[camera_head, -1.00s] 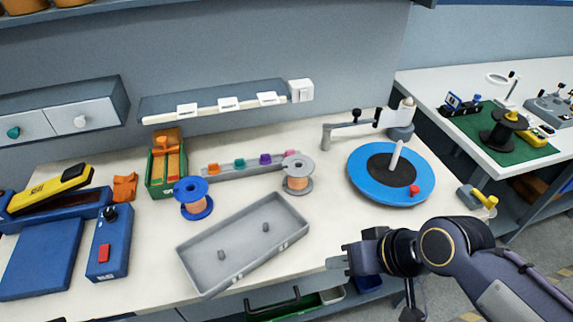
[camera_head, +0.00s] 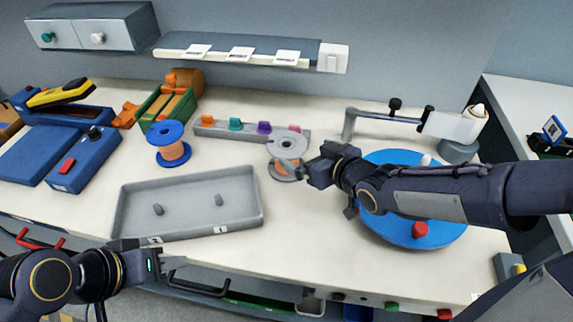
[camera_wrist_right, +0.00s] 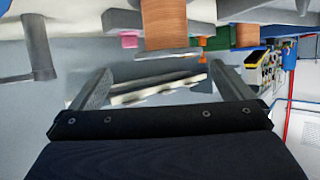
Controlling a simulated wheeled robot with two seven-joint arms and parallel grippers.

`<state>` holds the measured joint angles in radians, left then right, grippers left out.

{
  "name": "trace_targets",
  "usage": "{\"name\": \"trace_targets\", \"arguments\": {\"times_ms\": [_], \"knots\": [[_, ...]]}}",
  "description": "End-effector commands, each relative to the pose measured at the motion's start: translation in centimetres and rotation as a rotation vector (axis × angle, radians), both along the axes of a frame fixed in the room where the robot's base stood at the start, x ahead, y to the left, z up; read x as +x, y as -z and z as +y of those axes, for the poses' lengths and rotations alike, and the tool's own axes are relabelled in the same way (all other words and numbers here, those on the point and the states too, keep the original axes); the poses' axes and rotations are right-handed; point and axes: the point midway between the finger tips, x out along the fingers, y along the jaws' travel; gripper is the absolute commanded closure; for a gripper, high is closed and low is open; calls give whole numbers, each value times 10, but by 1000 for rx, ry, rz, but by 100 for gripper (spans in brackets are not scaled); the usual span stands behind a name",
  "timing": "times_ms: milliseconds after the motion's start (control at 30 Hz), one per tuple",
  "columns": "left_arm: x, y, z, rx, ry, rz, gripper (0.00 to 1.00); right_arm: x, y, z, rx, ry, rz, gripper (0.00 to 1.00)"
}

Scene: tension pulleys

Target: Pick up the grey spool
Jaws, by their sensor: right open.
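The grey spool (camera_head: 289,143), with grey flanges and a copper-coloured winding, stands on the bench right of the grey tray. My right gripper (camera_head: 295,170) is beside it, its fingers partly covering the spool's lower right side. In the right wrist view, the open jaws (camera_wrist_right: 160,72) hold nothing, and a copper winding, likely of the grey spool (camera_wrist_right: 163,25), shows beyond and between the fingertips. Whether a finger touches the spool is unclear. My left gripper (camera_head: 172,268) is low at the bench's front edge, apart from the spool; its jaw opening is unclear.
A blue spool (camera_head: 171,145) stands to the left. The grey tray (camera_head: 130,210) with two pegs lies in front. A rail with coloured pieces (camera_head: 210,129) is behind the grey spool. The blue turntable (camera_head: 385,228) is under my right forearm. A jointed arm fixture (camera_head: 385,118) stands behind it.

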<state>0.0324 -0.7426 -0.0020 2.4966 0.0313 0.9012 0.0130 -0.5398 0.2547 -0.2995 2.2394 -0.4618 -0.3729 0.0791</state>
Motion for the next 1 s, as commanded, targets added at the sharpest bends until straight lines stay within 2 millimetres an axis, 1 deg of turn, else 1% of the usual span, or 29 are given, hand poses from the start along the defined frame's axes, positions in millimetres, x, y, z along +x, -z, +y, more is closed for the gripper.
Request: {"name": "trace_targets", "arguments": {"times_ms": [33,100,367,567,700,967,1000], "knots": [[0,3,0,0,0,-1,64,2,5,7,-2,-18,-14,0],[0,3,0,0,0,-1,64,6,6,14,-2,-30,-25,0],[0,0,0,0,0,-1,64,27,14,29,-1,-32,-27,0],[0,-9,0,0,0,-1,64,48,18,48,-2,-32,-27,0],[0,-9,0,0,0,-1,64,61,26,54,-2,-29,-26,0],[0,-8,0,0,0,0,64,63,27,56,1,-29,-28,0],[0,-8,0,0,0,0,64,63,27,56,0,-29,-28,3]]}}
